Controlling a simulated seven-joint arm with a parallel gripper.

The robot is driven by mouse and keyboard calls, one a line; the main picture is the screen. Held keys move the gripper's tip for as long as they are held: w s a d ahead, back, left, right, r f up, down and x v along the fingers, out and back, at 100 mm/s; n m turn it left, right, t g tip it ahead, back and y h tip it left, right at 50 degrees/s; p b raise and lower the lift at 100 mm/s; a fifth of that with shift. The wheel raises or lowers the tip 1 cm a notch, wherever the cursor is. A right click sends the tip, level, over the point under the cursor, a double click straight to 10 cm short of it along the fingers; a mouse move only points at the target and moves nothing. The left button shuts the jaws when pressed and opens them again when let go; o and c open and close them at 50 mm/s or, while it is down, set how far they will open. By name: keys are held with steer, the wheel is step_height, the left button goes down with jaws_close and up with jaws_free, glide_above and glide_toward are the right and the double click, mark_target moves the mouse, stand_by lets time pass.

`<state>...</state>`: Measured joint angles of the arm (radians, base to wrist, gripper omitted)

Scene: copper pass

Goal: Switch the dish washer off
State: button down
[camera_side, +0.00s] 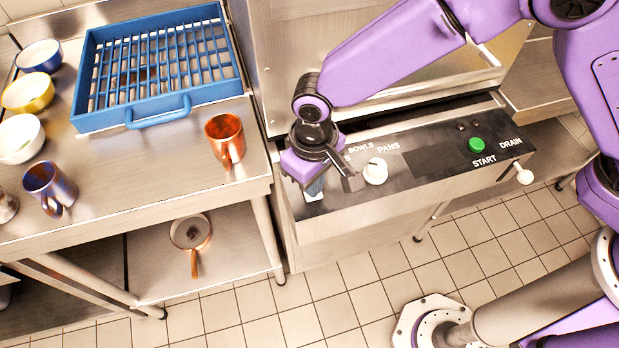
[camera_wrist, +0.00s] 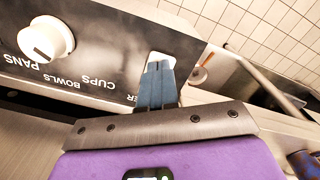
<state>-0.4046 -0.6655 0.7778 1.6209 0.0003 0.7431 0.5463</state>
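The dish washer's dark control panel (camera_side: 425,160) carries a white dial (camera_side: 375,171), a green START button (camera_side: 477,145) and a white plate (camera_side: 313,196) at its left end. In the wrist view the white plate (camera_wrist: 162,60) lies beside lettering that ends in "ER", partly covered. My gripper (camera_side: 316,189) is at the left end of the panel, over this plate. In the wrist view its two blue-grey fingertips (camera_wrist: 157,72) are together with nothing seen between them. They overlap the plate; whether they touch it, and the switch's position, I cannot tell.
A steel table (camera_side: 130,160) left of the washer holds a blue rack (camera_side: 160,65), a copper mug (camera_side: 226,139), a dark mug (camera_side: 48,186) and several bowls. A copper pan (camera_side: 190,234) lies on the lower shelf. The tiled floor in front is mostly clear.

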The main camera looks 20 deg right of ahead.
steer(key=shift+r, duration=3.45)
steer(key=shift+d, duration=0.1)
steer(key=s+d+r+n, duration=0.2)
steer(key=s+d, duration=0.3)
steer(key=d, duration=0.7)
steer(key=s+d+r+n, duration=0.2)
steer(key=s+d, duration=0.4)
steer(key=d, duration=0.6)
steer(key=s+d+r+n, duration=0.2)
steer(key=s+d, duration=0.3)
steer(key=d, duration=0.8)
steer(key=shift+s+r+n, duration=0.2)
steer(key=shift+r+n, duration=0.1)
steer(key=shift+r, duration=0.25)
